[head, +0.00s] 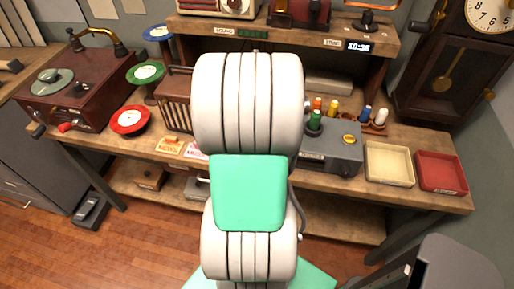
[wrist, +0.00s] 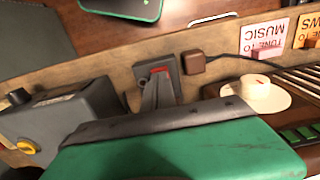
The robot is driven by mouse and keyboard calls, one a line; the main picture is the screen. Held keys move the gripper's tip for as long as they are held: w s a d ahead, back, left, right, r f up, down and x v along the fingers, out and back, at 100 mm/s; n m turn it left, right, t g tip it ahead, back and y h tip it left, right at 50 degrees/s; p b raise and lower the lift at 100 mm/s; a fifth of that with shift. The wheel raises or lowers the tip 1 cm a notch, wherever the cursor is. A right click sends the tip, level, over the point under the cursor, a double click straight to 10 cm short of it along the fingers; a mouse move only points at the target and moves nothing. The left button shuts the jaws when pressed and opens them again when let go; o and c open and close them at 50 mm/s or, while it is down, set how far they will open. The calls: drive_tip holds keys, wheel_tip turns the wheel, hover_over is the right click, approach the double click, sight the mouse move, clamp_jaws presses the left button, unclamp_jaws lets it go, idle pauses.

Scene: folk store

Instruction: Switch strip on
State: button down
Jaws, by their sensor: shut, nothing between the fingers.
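In the wrist view, the grey strip (wrist: 172,66) lies on the wooden bench top, with a red switch (wrist: 161,71) on it. My gripper (wrist: 156,82) is shut and empty. Its narrow grey fingertips are over or right beside the strip, close to the red switch. I cannot tell whether they touch it, and they cover part of the strip. A brown plug (wrist: 194,62) with a dark cable sits just right of the strip. In the head view, my arm hides the strip and the gripper.
A grey box (head: 331,152) with a yellow button stands right of my arm; it is at left in the wrist view (wrist: 40,115). A cream knob (wrist: 264,95) and a music card (wrist: 264,38) are at right. Cream (head: 368,179) and red (head: 442,188) trays lie farther right.

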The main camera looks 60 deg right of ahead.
drive_tip(key=shift+f+b, duration=0.65)
drive_tip(key=shift+f, duration=0.35)
idle(0.3)
drive_tip(key=shift+r, duration=0.1)
drive_tip(key=shift+r+p, duration=2.65)
drive_tip(key=shift+r, duration=0.8)
